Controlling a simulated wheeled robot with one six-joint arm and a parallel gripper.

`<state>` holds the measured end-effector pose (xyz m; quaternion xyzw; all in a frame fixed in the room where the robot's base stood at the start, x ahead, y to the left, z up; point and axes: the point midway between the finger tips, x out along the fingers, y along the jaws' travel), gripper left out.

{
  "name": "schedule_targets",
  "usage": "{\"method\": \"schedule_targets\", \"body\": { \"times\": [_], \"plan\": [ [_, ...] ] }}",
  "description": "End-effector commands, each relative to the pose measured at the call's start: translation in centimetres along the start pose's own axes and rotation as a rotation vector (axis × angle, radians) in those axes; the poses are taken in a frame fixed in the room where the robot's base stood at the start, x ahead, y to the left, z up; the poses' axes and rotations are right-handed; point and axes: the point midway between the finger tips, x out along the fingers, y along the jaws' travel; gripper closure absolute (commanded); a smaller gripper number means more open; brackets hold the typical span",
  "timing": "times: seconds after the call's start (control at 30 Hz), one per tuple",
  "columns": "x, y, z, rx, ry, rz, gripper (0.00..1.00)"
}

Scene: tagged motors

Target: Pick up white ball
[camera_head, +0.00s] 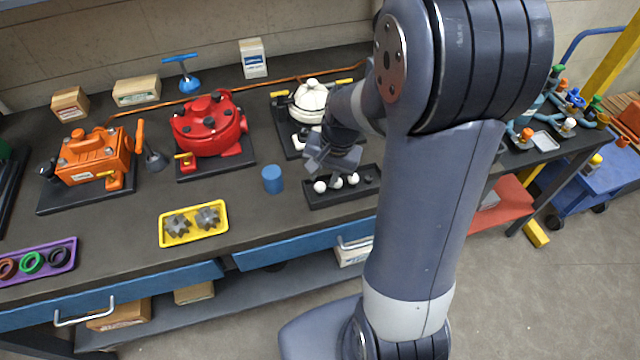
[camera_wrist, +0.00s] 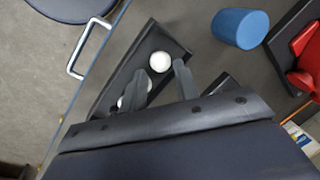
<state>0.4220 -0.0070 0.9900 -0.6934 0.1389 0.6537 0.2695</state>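Small white balls sit in a row in a black tray (camera_head: 318,201) on the workbench. In the head view one white ball (camera_head: 320,187) is at the tray's left end and another white ball (camera_head: 353,179) is farther right. My gripper (camera_head: 330,168) is above the tray, pointing down. In the wrist view my gripper (camera_wrist: 161,68) is open, with a gap between its fingers. One white ball (camera_wrist: 160,62) shows at the fingertips, level with the gap; I cannot tell the height between them. Another pale ball is mostly hidden behind the left finger.
A blue cylinder (camera_head: 272,179) stands left of the tray. A yellow tray (camera_head: 163,232) with grey gears is farther left. Red (camera_head: 208,125) and white (camera_head: 311,98) motor-like units stand behind. The bench's front edge with blue drawers is close to the tray.

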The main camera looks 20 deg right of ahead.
Motion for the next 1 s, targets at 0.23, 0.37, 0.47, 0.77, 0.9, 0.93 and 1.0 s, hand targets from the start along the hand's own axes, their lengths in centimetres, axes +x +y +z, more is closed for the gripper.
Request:
{"method": "schedule_targets", "body": {
  "times": [0.23,0.37,0.47,0.77,0.9,0.93,1.0],
  "plan": [
    [2.8,0.0,0.2,0.001,-0.002,0.001,0.7],
    [3.3,0.0,0.2,0.0,-0.001,0.001,0.7],
    [3.3,0.0,0.2,0.0,0.0,0.001,0.7],
    [3.2,0.0,0.2,0.0,0.0,0.001,0.87],
    [3.2,0.0,0.2,0.0,0.0,0.001,0.98],
    [3.2,0.0,0.2,0.0,0.0,0.001,0.98],
    [3.2,0.0,0.2,0.0,0.0,0.001,0.98]
  ]
}}
